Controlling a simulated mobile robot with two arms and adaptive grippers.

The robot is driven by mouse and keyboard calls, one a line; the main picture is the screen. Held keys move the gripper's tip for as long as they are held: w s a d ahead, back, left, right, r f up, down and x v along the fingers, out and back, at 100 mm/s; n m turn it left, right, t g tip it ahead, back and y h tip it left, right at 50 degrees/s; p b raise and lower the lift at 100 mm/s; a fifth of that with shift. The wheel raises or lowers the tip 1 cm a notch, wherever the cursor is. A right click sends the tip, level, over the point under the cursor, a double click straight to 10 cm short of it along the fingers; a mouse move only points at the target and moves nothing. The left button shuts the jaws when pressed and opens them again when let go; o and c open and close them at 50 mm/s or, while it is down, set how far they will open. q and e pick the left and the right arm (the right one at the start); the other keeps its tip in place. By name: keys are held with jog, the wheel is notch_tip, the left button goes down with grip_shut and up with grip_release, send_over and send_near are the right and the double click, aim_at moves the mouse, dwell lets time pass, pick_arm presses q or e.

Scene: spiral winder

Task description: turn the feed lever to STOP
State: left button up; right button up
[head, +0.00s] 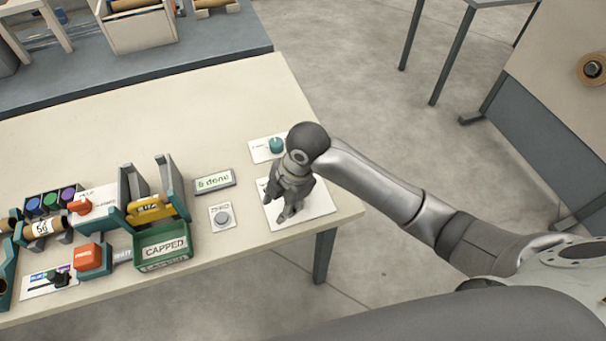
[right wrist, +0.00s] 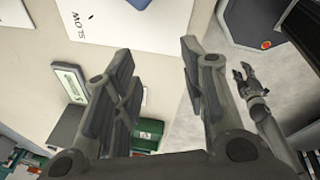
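A white plate (head: 318,204) lies at the table's right end, under my right gripper (head: 279,205). In the right wrist view a white plate (right wrist: 125,25) carries the word SLOW, and a dark part at the top edge is cut off. I cannot make out the lever or its setting; my gripper covers much of the plate in the head view. My right gripper (right wrist: 160,85) is open, its fingers wide apart with nothing between them. My left gripper (right wrist: 243,72) shows small at the right of the wrist view, its fingers apart; it is outside the head view.
A teal knob (head: 276,145) on a small card stands just behind the gripper. A round button (head: 222,217), a "done" sign (head: 214,182) and the green CAPPED bin (head: 163,245) are to the left. The table's right edge is close; floor lies beyond.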

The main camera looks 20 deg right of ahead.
jog(key=w+d+r+n+g+h, duration=0.1)
jog(key=w+d+r+n+h, duration=0.2)
jog(key=w+d+r+n, duration=0.45)
jog(key=f, duration=0.3)
jog(key=f+p, duration=0.1)
jog(key=f, duration=0.2)
jog(key=f+p, duration=0.1)
jog(key=f, duration=0.3)
jog(key=shift+s, duration=0.25)
grip_shut()
